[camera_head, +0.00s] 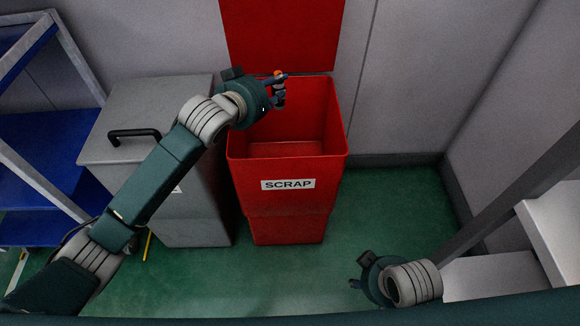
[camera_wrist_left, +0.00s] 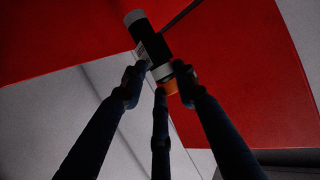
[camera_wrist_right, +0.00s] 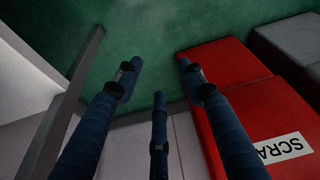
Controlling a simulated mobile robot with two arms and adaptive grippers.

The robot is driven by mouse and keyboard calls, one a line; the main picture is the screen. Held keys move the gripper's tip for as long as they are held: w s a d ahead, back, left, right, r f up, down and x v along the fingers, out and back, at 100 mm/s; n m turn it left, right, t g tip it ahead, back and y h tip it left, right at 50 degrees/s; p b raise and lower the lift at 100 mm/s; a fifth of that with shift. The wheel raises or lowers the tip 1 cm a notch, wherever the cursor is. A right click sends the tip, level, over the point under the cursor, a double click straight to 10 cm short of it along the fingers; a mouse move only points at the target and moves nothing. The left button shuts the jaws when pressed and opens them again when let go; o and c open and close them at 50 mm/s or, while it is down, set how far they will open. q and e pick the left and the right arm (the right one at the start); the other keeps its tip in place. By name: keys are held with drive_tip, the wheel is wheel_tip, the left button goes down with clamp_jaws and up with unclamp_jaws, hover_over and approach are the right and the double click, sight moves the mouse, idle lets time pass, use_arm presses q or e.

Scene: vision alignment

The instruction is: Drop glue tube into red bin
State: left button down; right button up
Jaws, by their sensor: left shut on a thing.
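The red bin (camera_head: 288,215) stands against the back wall with its lid raised and a SCRAP label on its front. My left gripper (camera_head: 280,82) is over the back part of the bin's opening. In the left wrist view its fingers are shut on the glue tube (camera_wrist_left: 152,47), a dark tube with a white end and an orange part. In the head view only a small orange bit of it shows. My right gripper (camera_head: 356,283) is low at the front right, away from the bin. In the right wrist view its fingers (camera_wrist_right: 158,80) are apart with nothing between them.
A grey lidded bin (camera_head: 160,105) with a black handle stands left of the red bin. A blue shelf rack (camera_head: 40,135) is at the far left. White shelves (camera_head: 555,225) stand at the right. Green floor (camera_head: 400,205) is clear right of the red bin.

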use_arm(q)
drive_tip(key=shift+f+b, duration=0.5)
drive_tip(key=shift+f, duration=0.05)
use_arm(e)
drive_tip(key=shift+v, duration=2.45)
drive_tip(key=shift+w+d, duration=0.1)
drive_tip(key=shift+w, duration=0.05)
use_arm(q)
drive_tip(key=c, duration=1.3)
unclamp_jaws()
drive_tip(key=shift+o, duration=0.2)
drive_tip(key=v, duration=1.2)
drive_tip(key=shift+f, duration=0.15)
